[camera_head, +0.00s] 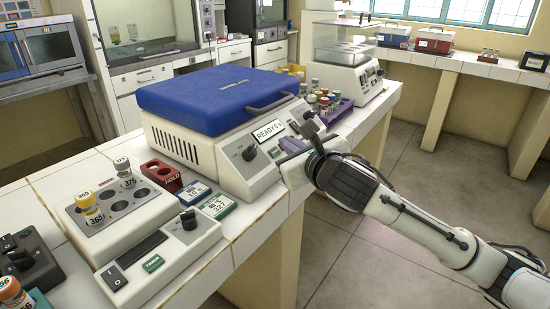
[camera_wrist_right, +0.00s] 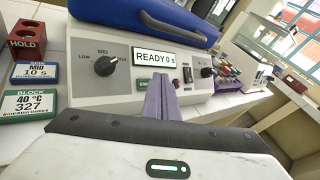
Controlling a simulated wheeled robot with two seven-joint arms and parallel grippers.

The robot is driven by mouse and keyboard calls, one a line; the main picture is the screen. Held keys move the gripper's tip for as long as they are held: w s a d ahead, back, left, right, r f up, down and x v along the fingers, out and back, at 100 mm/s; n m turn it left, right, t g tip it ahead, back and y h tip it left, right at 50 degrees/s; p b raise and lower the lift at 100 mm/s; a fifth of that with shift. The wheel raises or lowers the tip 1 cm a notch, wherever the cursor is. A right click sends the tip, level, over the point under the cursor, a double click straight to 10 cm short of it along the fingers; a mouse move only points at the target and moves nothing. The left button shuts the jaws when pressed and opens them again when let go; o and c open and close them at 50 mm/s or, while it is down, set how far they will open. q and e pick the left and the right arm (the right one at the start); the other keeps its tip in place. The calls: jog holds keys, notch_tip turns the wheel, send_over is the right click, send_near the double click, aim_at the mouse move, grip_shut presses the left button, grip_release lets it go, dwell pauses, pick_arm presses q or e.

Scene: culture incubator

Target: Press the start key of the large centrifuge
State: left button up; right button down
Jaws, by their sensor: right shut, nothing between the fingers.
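The large centrifuge (camera_head: 240,155) stands on the tiled bench with its blue lid (camera_head: 215,98) closed. Its front panel carries a display (camera_head: 268,130) reading READY 0 s, also in the right wrist view (camera_wrist_right: 158,57), between two black knobs. A small greenish key (camera_wrist_right: 142,81) shows under the display, just left of the fingers and partly hidden by them. My right gripper (camera_head: 286,146) is shut and empty, its purple fingers (camera_wrist_right: 160,82) pointing at the panel just below the display. Whether the fingertips touch the panel I cannot tell. My left gripper is out of view.
Left of the centrifuge are a red HOLD rack (camera_head: 161,175), two label blocks (camera_head: 217,206) and a heating block (camera_head: 120,208) with tubes. A purple tube rack (camera_head: 336,112) and a balance (camera_head: 345,75) stand behind the right arm. The floor on the right is open.

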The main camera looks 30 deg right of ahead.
aim_at(274, 152)
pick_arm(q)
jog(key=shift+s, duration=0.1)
pick_arm(e)
jog(key=shift+w+a+f, duration=0.2)
jog(key=shift+w+f, duration=0.15)
jog(key=shift+f, duration=0.05)
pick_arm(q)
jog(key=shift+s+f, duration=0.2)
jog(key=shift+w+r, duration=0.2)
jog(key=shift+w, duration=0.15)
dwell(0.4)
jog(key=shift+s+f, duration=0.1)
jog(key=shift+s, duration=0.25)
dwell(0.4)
pick_arm(e)
jog(key=shift+w+f, duration=0.1)
pick_arm(q)
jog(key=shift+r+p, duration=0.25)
jog(key=shift+p, duration=0.05)
pick_arm(e)
jog(key=shift+w+a+f, duration=0.1)
jog(key=shift+f, duration=0.15)
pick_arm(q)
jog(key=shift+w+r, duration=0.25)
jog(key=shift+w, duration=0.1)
pick_arm(e)
jog(key=shift+w+f, duration=0.1)
